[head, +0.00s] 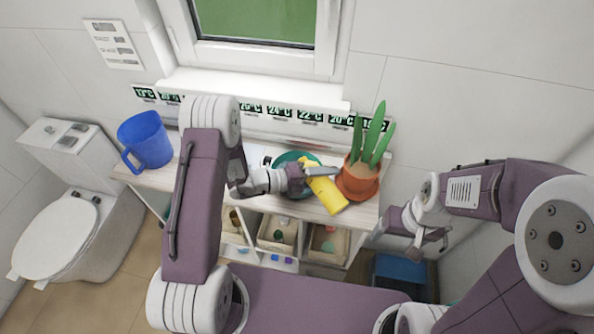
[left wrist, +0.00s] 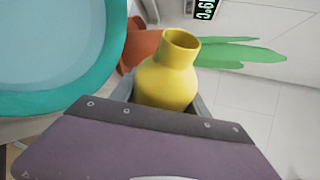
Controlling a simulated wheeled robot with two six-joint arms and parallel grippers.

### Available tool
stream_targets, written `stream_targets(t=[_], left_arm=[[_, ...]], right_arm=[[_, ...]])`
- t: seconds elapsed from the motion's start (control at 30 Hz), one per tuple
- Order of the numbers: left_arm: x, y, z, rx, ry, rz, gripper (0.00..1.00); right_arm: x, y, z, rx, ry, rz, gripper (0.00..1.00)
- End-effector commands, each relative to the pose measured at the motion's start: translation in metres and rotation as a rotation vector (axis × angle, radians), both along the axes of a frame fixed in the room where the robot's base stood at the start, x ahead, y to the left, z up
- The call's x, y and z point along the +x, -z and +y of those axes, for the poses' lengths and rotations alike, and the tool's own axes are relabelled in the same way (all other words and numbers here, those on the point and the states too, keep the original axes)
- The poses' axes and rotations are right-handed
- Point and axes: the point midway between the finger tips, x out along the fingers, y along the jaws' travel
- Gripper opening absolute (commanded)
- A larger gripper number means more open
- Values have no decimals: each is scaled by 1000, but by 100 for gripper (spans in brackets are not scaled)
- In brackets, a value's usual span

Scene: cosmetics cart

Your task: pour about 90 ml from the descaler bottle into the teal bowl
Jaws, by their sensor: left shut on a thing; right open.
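The descaler bottle is yellow (head: 329,196), with its narrow neck up and left in the head view and its wide end lower right. It looks tilted. My left gripper (head: 318,171) is shut on it. In the left wrist view the bottle (left wrist: 168,84) shows its open mouth; no liquid stream shows. The teal bowl (head: 283,157) stands on the shelf top beside the bottle, partly hidden by my left gripper; its teal rim (left wrist: 112,50) fills the left of the left wrist view. My right gripper (head: 430,240) is open and empty, right of the shelf.
A terracotta pot (head: 359,184) with green leaves stands close to the bottle's right. A blue jug (head: 146,141) stands at the shelf's left end. Bins (head: 277,233) with small items sit below the top. A toilet (head: 70,235) is at left; a blue box (head: 400,270) is low on the right.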

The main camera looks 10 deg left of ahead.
Motion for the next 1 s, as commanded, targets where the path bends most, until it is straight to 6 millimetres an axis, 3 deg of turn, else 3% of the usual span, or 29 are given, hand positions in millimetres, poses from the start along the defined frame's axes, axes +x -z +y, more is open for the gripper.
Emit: stream_targets(t=[1.0], left_arm=[[3,1,4,-62,1,57,0]], right_arm=[[0,-1,0,0,0,0,79]])
